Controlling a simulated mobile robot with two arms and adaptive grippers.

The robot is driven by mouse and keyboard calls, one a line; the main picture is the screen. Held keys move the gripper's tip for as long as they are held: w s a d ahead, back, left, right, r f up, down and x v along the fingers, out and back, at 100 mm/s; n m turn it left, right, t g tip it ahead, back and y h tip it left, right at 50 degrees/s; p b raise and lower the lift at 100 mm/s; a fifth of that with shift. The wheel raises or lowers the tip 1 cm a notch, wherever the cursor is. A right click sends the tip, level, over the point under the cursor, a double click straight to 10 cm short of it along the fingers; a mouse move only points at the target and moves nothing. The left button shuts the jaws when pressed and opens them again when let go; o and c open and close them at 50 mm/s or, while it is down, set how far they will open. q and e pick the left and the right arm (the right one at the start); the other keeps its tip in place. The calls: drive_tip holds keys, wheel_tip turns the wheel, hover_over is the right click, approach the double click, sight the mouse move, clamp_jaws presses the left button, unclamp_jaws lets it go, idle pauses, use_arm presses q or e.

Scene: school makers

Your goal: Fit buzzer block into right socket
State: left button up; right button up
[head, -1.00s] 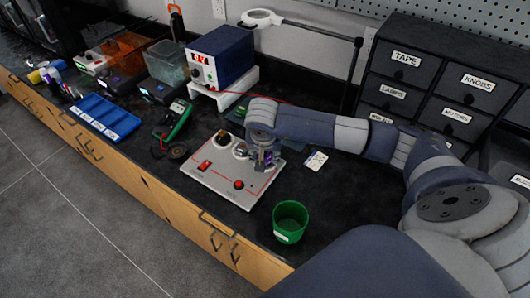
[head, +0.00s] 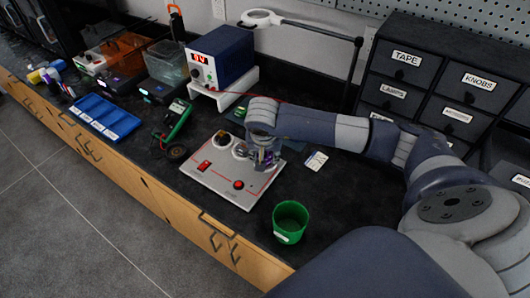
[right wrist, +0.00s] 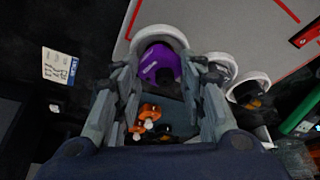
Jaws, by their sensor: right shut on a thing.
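The pale board (head: 215,186) with red lines lies on the dark bench, with a red switch and a red button on it. My right gripper (head: 265,163) is over its back right part, pointing down. In the right wrist view it is shut on the purple buzzer block (right wrist: 158,68). The block's far side lies against or within a white socket ring (right wrist: 150,36) on the board; I cannot tell how deep it sits. My left gripper is not in view.
A green cup (head: 290,218) stands at the bench's front edge. A small white card (head: 315,160) lies right of the board. A green meter (head: 177,118) and a blue power supply (head: 222,57) stand behind and left. Labelled drawers (head: 440,85) are at the back right.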

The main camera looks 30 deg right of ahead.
drive_tip(key=shift+f+b, duration=0.5)
drive_tip(key=shift+f, duration=0.05)
drive_tip(key=o, duration=0.6)
drive_tip(key=shift+r, duration=0.1)
drive_tip(key=shift+p+v, duration=2)
drive_tip(key=shift+v, duration=0.95)
drive_tip(key=p+v, duration=0.2)
drive_tip(key=v, duration=0.3)
drive_tip(key=shift+a+p, duration=0.1)
drive_tip(key=shift+p, duration=0.25)
